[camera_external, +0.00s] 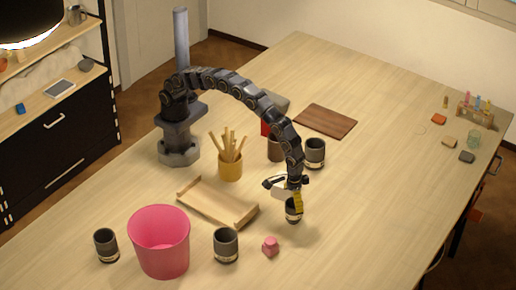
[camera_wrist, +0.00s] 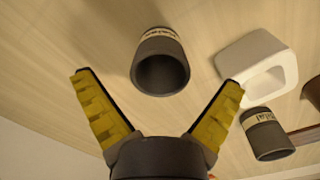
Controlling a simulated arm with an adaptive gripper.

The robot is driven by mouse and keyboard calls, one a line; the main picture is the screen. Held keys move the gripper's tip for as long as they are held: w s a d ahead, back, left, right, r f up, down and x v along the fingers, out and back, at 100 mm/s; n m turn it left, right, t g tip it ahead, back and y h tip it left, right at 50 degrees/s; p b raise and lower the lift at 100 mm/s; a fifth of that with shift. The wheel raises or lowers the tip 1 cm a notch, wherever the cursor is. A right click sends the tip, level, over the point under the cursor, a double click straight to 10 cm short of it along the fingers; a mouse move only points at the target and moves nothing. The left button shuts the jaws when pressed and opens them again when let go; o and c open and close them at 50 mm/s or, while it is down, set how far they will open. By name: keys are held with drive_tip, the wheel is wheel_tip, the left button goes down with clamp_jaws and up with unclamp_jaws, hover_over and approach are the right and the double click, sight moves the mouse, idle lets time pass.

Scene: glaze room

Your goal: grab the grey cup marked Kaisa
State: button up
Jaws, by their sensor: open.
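Several dark grey cups with pale, lettered bands stand on the table. One cup (camera_wrist: 160,70) is ahead of my open jaws in the wrist view, its mouth facing the camera. Its lettering is too slanted and small to read surely. My gripper (camera_wrist: 160,92) is open, a yellow finger on each side, with the cup mostly beyond the fingertips. In the external view my gripper (camera_external: 296,203) is low, close at a cup (camera_external: 293,216) that it partly hides. Another lettered cup (camera_wrist: 268,138) is at right in the wrist view; its name is unclear. I cannot tell which is Kaisa's.
Other cups stand near the front (camera_external: 226,246), at far left (camera_external: 106,246) and behind my gripper (camera_external: 315,154). A pink bucket (camera_external: 159,245), wooden tray (camera_external: 215,209), pink lump (camera_external: 270,246) and yellow pot of sticks (camera_external: 230,168) are around.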

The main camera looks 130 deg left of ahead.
wheel_tip(320, 180, down, 3)
drive_tip(key=shift+w+a+f, duration=0.1)
drive_tip(key=shift+a+f, duration=0.05)
drive_tip(key=c, duration=1.2)
drive_tip(key=shift+r, duration=0.2)
